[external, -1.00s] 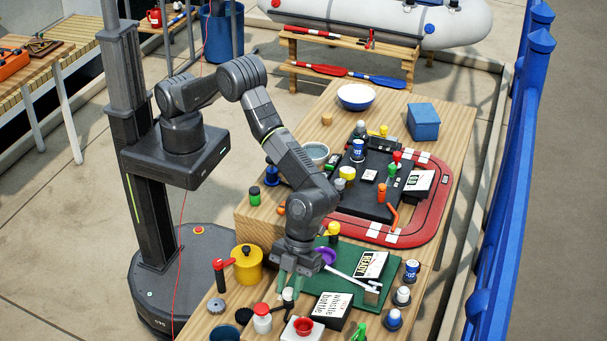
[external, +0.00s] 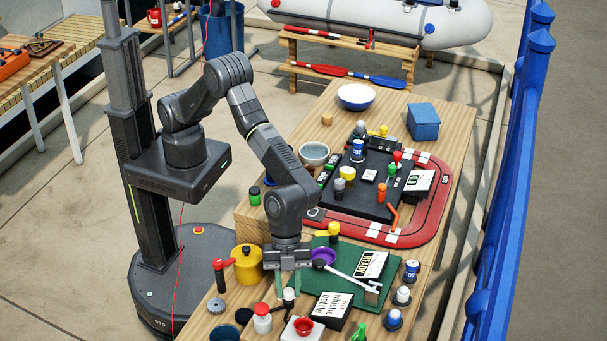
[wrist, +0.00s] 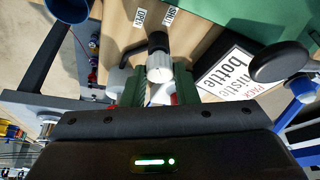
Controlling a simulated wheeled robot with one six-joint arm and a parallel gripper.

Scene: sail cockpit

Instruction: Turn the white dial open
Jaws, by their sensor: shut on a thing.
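The white dial (wrist: 158,72) is a small ribbed white knob with a black part (wrist: 157,42) extending from it. It sits between my gripper's two green fingers (wrist: 159,88) in the wrist view, and the gripper is shut on it. Two small white labels lie beyond the black part, one reading OPEN (wrist: 139,17) and one SHUT (wrist: 169,15); the black part points roughly between them. In the external view my gripper (external: 289,284) points down at the table's near part, and its fingers partly hide the dial there.
A "whistle bottle" card (external: 333,308) lies close to the right. A yellow pot (external: 248,265) is to the left. A green mat (external: 340,282) lies behind the card.

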